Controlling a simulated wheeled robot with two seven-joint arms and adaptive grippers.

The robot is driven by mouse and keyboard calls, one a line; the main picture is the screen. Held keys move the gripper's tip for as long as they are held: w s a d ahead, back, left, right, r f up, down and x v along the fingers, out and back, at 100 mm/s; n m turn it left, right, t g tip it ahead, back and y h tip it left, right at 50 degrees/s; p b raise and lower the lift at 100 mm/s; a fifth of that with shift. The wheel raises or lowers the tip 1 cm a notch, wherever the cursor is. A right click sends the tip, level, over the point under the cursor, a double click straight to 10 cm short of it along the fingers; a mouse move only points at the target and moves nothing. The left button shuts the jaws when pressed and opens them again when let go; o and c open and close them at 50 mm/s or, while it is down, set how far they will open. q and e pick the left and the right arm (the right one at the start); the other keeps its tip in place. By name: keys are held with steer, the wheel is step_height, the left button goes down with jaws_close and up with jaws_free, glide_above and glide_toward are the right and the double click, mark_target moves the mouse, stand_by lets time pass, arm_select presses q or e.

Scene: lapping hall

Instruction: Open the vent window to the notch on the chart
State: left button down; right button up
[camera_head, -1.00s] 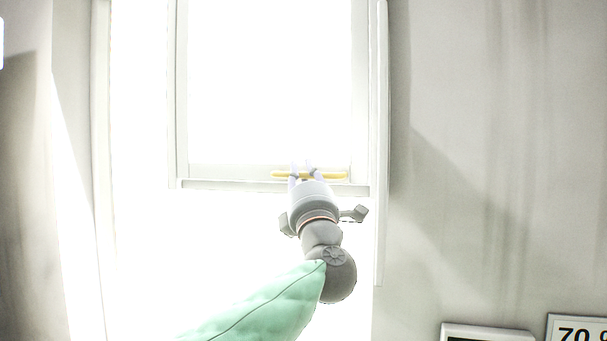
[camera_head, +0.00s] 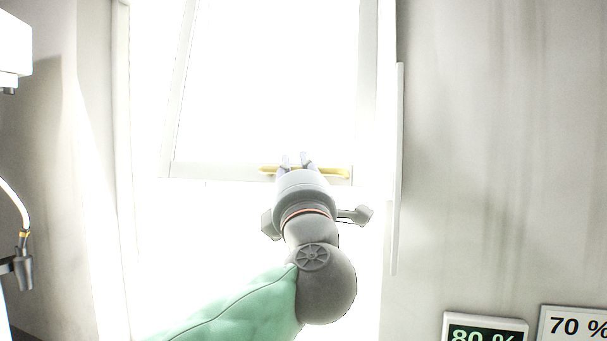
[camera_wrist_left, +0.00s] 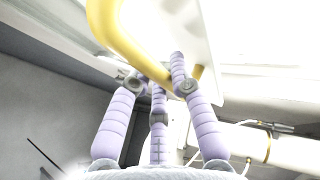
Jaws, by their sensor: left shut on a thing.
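The vent window (camera_head: 215,171) is a white-framed sash with a bright pane, in the upper middle of the head view. Its sides lean and its lower rail slants, so it stands tilted out of its frame. A yellow bar handle (camera_head: 336,172) runs along the lower rail. My left gripper (camera_head: 295,159) is shut on this handle from below. In the left wrist view, the lilac fingers (camera_wrist_left: 163,75) close around the yellow handle (camera_wrist_left: 118,38). A dark display reading 80 % (camera_head: 484,333) and a white sign reading 70 % (camera_head: 578,326) are at lower right, both cut off. My right gripper is not in view.
A white upright strip (camera_head: 397,170) runs beside the window on the right. At the left edge are a white box (camera_head: 14,45) and a hanging hose with a grey nozzle (camera_head: 23,268).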

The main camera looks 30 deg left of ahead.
arm_select(q)
steer(key=s+d+r, duration=0.1)
steer(key=s+r, duration=0.2)
steer(key=s, duration=0.4)
steer(key=shift+s+d+r+p, duration=0.15)
steer(key=shift+d+p, duration=0.1)
steer(key=shift+p, duration=0.1)
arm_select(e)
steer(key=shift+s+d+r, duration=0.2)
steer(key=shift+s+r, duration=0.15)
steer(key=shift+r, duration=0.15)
arm_select(q)
steer(key=c, duration=1.4)
jaws_free()
steer(key=o, duration=0.3)
steer(key=shift+d, duration=0.1)
